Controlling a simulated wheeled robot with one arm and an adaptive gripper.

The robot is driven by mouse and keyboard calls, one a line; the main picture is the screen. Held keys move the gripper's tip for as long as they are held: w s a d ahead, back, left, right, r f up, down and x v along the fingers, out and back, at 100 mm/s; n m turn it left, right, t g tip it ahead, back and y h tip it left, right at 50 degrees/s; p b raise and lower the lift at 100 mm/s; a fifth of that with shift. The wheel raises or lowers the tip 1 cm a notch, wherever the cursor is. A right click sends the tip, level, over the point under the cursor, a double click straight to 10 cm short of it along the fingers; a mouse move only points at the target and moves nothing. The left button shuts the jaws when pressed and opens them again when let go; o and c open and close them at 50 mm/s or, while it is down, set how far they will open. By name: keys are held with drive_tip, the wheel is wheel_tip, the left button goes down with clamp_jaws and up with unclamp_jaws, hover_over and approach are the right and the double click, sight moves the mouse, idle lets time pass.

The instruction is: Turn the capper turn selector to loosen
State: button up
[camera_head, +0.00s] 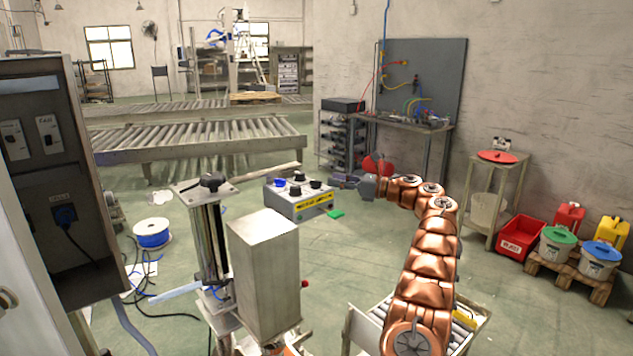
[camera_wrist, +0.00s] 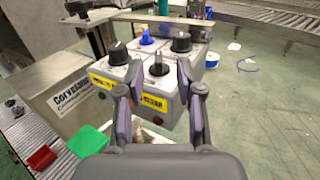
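A grey control box (camera_head: 300,203) with several knobs on top and a yellow label on its front stands left of my gripper (camera_head: 345,182) in the head view. In the wrist view the box (camera_wrist: 136,82) carries a blue knob (camera_wrist: 146,38), a black knob on the left (camera_wrist: 117,53), one at the right rear (camera_wrist: 182,43) and one nearest me (camera_wrist: 158,66). My gripper (camera_wrist: 157,76) is open, and the nearest knob appears between its fingertips. I cannot tell whether they touch it. The labels are too small to show which knob is the turn selector.
A steel block (camera_head: 264,270) and a column with a black top knob (camera_head: 212,181) stand left of my arm. Green (camera_wrist: 88,141) and red (camera_wrist: 41,157) pieces lie near the lower left in the wrist view. A roller conveyor (camera_head: 190,140) runs behind.

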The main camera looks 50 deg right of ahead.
sight(316, 181)
drive_tip(key=p+x, duration=0.1)
drive_tip(key=x, duration=0.1)
drive_tip(key=p+x, duration=0.1)
drive_tip(key=x, duration=0.1)
drive_tip(key=f+p+x, duration=0.1)
drive_tip(key=x, duration=0.1)
drive_tip(key=shift+w+a, duration=0.2)
drive_tip(key=shift+w+a+f, duration=0.1)
drive_tip(key=shift+w+a, duration=0.05)
drive_tip(key=shift+w, duration=0.15)
clamp_jaws()
